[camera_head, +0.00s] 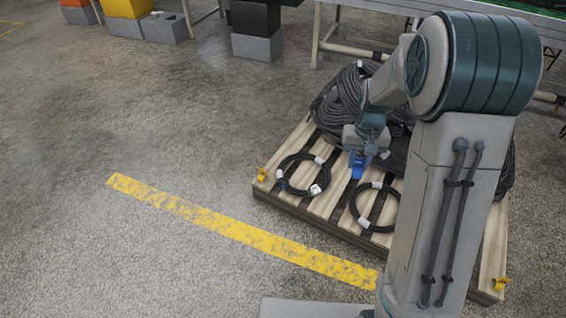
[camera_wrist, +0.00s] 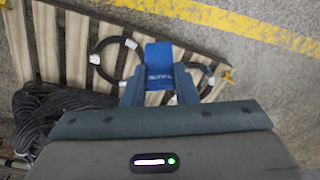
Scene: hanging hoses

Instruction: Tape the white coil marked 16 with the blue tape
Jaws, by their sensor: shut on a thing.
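My gripper (camera_head: 366,154) is shut on a roll of blue tape (camera_head: 357,168), held above the pallet between two coils. In the wrist view the tape (camera_wrist: 158,58) sits between the fingertips (camera_wrist: 159,82). Left of it in the head view lies a black coil (camera_head: 298,193) with white bands, a blue band and a white tag (camera_head: 315,189); the tag's marking is too small to read. To the right lies another black coil (camera_head: 354,206) with white bands. Both lie flat. I see no all-white coil and cannot make out a 16.
The coils lie on a wooden slatted pallet (camera_head: 337,213) with yellow corner pieces. A big dark hose pile (camera_head: 340,105) fills its back. A yellow floor line (camera_head: 240,232) runs in front. The floor to the left is clear. Crates (camera_head: 256,30) and tables stand behind.

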